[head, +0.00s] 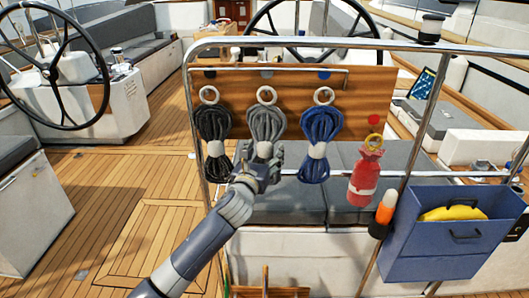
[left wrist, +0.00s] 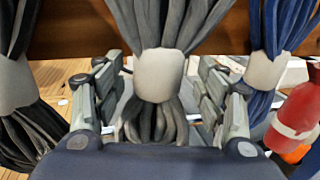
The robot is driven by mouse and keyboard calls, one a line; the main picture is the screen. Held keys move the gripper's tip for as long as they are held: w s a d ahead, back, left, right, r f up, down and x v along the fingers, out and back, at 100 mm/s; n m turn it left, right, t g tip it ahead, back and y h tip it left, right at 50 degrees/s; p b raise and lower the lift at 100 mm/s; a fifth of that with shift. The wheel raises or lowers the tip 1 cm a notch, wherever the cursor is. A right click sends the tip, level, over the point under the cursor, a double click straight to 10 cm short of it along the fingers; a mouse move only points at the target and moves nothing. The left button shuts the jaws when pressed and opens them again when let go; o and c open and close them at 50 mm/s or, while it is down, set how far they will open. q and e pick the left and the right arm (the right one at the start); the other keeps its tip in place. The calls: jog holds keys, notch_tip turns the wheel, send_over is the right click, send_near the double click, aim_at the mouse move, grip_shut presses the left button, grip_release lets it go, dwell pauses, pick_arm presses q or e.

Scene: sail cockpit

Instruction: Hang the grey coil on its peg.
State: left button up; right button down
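The grey coil (head: 266,125) hangs upright against the wooden board (head: 365,90), below a grey dot, its pale ring (head: 267,95) level with the rings of its neighbours. The peg itself is hidden behind the ring. My left gripper (head: 258,165) is at the coil's lower half and hides part of it. In the left wrist view, the open fingers (left wrist: 160,95) stand on either side of the coil's pale band (left wrist: 158,75), with a visible gap on both sides. My right gripper is not in view.
A black coil (head: 213,125) hangs close on the left and a blue coil (head: 321,125) on the right. A red bottle-shaped item (head: 364,178) hangs farther right, near a blue box (head: 430,252). A steel rail (head: 300,42) frames the board.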

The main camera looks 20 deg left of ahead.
pick_arm(q)
jog(key=shift+s, duration=0.15)
jog(key=s, duration=1.2)
jog(key=a+f+n+g, duration=0.2)
jog(key=f+n+g, duration=0.15)
jog(key=f, duration=0.85)
jog(key=a+f+n+g, duration=0.15)
jog(key=f+n, duration=0.35)
jog(key=f, duration=0.8)
jog(key=s+a+f+n+g, duration=0.1)
jog(key=s+f+n+g, duration=0.5)
jog(key=f, duration=1.1)
jog(key=s+f+n+g, duration=0.1)
jog(key=s+f+n, duration=0.4)
jog(key=s+f, duration=0.5)
jog(key=s+f+n+g, duration=0.1)
jog(key=s+f+n, duration=0.5)
jog(key=s, duration=0.6)
jog(key=s+d+f+n+g, duration=0.1)
jog(key=s+f+n, duration=0.3)
jog(key=s, duration=0.8)
jog(key=s+d+f+n+g, duration=0.1)
jog(key=s+f+n+g, duration=0.2)
jog(key=s, duration=0.9)
notch_tip(320, 180, down, 3)
jog(key=shift+s+d+r+n, duration=0.15)
jog(key=shift+d+n, duration=0.2)
jog(key=shift+n, duration=0.1)
jog(key=shift+c, duration=0.6)
